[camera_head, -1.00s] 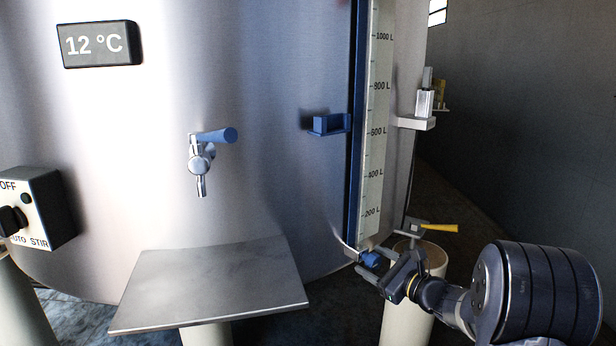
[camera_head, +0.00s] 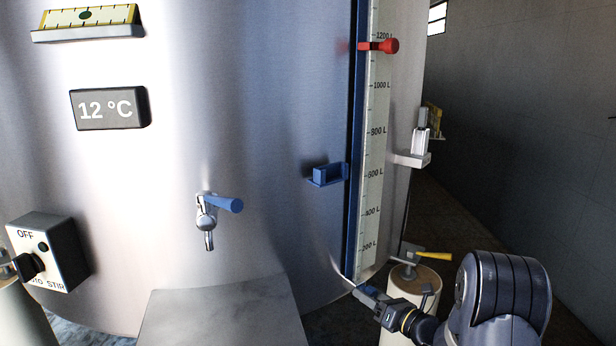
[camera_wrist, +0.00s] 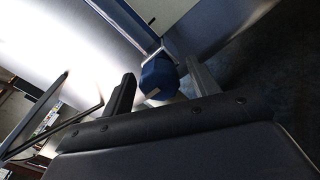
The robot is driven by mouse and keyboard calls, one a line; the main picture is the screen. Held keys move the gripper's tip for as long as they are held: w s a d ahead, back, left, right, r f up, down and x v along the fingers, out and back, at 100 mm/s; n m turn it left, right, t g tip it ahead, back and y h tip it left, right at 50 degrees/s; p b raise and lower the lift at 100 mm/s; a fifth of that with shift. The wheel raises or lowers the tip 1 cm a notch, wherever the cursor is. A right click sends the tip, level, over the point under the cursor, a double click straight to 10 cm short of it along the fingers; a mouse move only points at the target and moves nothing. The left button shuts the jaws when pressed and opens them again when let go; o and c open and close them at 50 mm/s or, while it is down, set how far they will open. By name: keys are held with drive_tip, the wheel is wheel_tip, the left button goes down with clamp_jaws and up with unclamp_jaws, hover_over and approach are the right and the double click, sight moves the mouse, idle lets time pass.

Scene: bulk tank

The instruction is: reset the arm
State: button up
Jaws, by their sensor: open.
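My gripper (camera_head: 370,294) is low at the foot of the level gauge, at the lower right of the tank. In the wrist view my gripper (camera_wrist: 160,92) is open, its two dark fingers spread apart. A blue knob or cap (camera_wrist: 158,78) shows between and just beyond the fingertips, under the gauge's lower end. I cannot tell whether a finger touches it. My arm comes in from the lower right of the head view.
The steel tank (camera_head: 270,120) fills most of the view. A tap with a blue handle (camera_head: 222,203), a steel shelf (camera_head: 215,315), a blue bracket (camera_head: 328,174), a red marker (camera_head: 380,46) and a yellow-handled valve (camera_head: 432,255) are around. Floor at right looks clear.

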drive_tip(key=m+p, duration=0.2)
drive_tip(key=m, duration=0.1)
drive_tip(key=shift+r+m, duration=0.1)
drive_tip(key=shift+m, duration=0.2)
drive_tip(key=shift+s+d, duration=0.25)
drive_tip(key=shift+d, duration=0.05)
drive_tip(key=shift+s+d, duration=0.35)
drive_tip(key=shift+s, duration=0.2)
